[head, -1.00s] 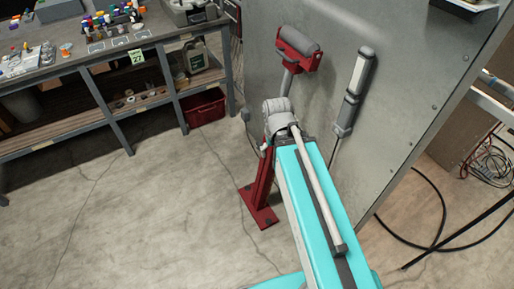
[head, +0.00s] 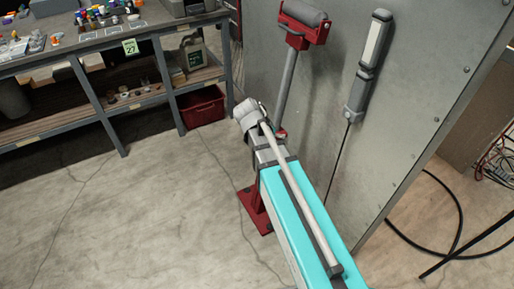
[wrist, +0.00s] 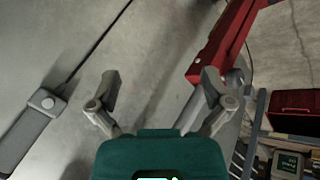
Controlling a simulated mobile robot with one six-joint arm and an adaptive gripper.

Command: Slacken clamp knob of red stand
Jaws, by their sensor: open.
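The red stand has a red roller head (head: 303,33) with a grey roller, a grey post (head: 286,85) and a red foot (head: 254,212). It stands in front of the metal booth wall. My arm hides much of its lower column in the head view. In the wrist view its red column (wrist: 228,42) runs to the upper right, and the grey post comes out of its lower end beside my right finger. My gripper (wrist: 161,82) is open, with nothing between its fingers. I cannot make out the clamp knob clearly.
A grey light-like fixture (head: 369,65) with a cable is on the booth wall (head: 425,75); it also shows in the wrist view (wrist: 35,125). A workbench (head: 120,42) and a red bin (head: 203,107) stand at left. A black hose (head: 450,205) lies at right. Floor at front left is clear.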

